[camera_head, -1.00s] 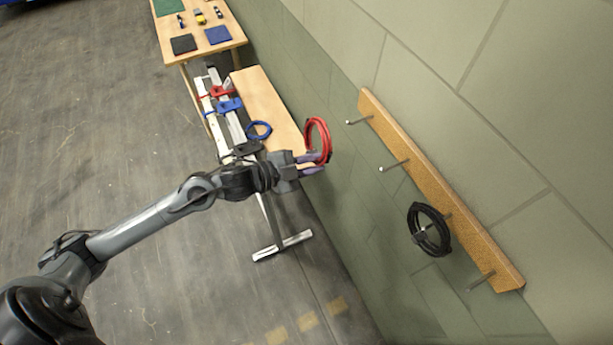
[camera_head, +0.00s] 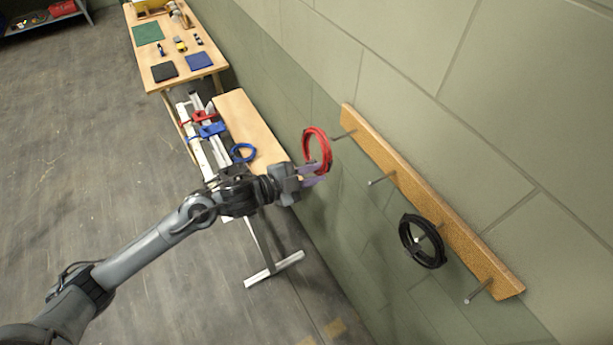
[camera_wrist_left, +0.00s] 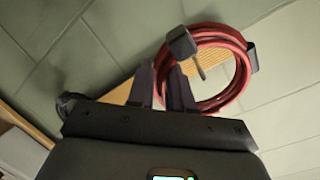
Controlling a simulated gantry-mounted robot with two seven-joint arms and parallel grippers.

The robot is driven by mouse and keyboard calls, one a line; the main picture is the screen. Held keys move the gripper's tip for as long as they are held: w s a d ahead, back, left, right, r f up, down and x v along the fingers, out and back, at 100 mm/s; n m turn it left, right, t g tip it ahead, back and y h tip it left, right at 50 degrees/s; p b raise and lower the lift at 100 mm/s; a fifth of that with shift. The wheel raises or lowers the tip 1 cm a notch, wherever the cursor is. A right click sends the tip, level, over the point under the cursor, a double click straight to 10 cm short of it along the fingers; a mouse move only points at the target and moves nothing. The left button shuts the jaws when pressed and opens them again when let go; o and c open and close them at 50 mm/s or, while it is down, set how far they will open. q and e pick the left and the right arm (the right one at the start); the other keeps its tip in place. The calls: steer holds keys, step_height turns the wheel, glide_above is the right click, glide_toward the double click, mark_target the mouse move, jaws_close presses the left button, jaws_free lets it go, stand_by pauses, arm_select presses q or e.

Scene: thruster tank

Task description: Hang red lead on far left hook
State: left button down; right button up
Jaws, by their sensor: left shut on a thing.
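The red lead (camera_head: 327,149) is a coiled loop held upright in the fingers of my left gripper (camera_head: 312,176). The far left hook (camera_head: 343,135) is a metal peg at the upper left end of the wooden rail (camera_head: 432,203). In the head view the loop's right edge is right by this peg. In the left wrist view the red lead (camera_wrist_left: 243,80) rises beyond my left gripper (camera_wrist_left: 162,85), with dark pieces on the loop and the rail behind it. A short rod (camera_wrist_left: 200,73) shows within the loop; I cannot tell whether it passes through. My right gripper is out of view.
A black lead (camera_head: 404,236) hangs on the third hook. The second hook (camera_head: 380,180) and the lowest hook (camera_head: 478,292) are bare. A blue lead (camera_head: 243,153) lies on a wooden bench (camera_head: 249,112). A table (camera_head: 182,73) with small items stands farther back.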

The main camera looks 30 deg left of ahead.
arm_select(q)
steer(key=shift+r+b+x, duration=0.2)
steer(key=shift+b+x, duration=0.4)
steer(key=shift+x, duration=0.8)
steer(key=shift+r+b+x, duration=0.2)
steer(key=shift+b+x, duration=0.4)
steer(key=shift+x, duration=0.8)
steer(key=shift+w+d+f+b, duration=0.3)
steer(key=shift+w+f, duration=0.2)
steer(key=shift+f, duration=0.25)
steer(key=c, duration=0.9)
jaws_free()
steer(key=shift+f, duration=0.1)
steer(key=shift+c, duration=0.2)
